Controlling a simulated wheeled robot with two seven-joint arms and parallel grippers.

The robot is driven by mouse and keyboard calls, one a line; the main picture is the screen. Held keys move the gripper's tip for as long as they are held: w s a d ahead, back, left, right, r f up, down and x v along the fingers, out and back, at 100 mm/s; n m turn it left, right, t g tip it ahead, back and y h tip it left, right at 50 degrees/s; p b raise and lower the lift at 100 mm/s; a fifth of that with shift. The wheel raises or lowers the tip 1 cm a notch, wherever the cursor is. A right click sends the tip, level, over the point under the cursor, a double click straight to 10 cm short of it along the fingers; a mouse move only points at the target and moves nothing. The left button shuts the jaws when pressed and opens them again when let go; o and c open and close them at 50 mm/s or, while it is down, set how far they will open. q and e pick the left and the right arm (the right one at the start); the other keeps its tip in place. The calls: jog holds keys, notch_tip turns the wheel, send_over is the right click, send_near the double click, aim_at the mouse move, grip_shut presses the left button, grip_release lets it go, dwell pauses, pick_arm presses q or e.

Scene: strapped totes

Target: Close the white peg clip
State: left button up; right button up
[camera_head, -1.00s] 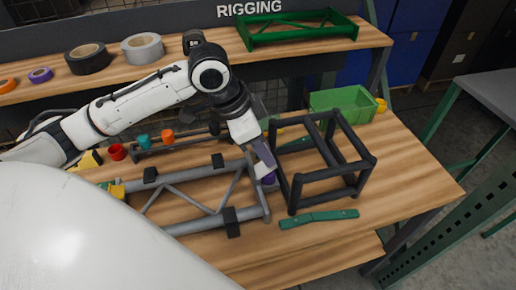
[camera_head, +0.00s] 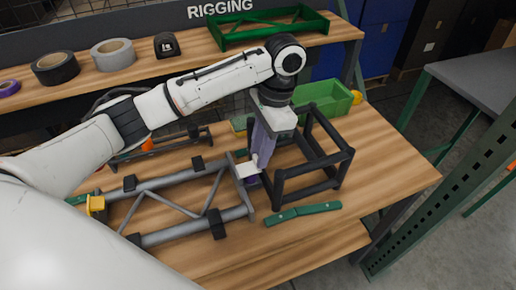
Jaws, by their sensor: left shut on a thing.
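The white peg clip (camera_head: 246,171) is a small pale piece at the right end of the grey truss frame (camera_head: 176,184), beside the black cube frame. My left gripper (camera_head: 257,163) points down, with its grey-purple fingers at the clip's right side. It is shut on the clip, as far as the small view shows. The fingers hide part of the clip, so I cannot tell whether its jaw is open or closed. My right gripper is not in view.
The black cube frame (camera_head: 322,172) stands close right of the gripper. A green strap piece (camera_head: 303,213) lies in front of it, and a green bin (camera_head: 325,96) stands behind. Tape rolls (camera_head: 113,55) sit on the back shelf. The table's right front is clear.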

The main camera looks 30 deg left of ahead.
pick_arm(q)
jog(key=shift+f, duration=0.1)
dwell(0.3)
jog(key=o, duration=1.1)
jog(key=shift+c, duration=0.2)
notch_tip(320, 180, up, 10)
jog(key=w+d, duration=0.1)
jog(key=shift+w+d, duration=0.15)
jog(key=shift+w, duration=0.1)
jog(key=shift+s, duration=0.1)
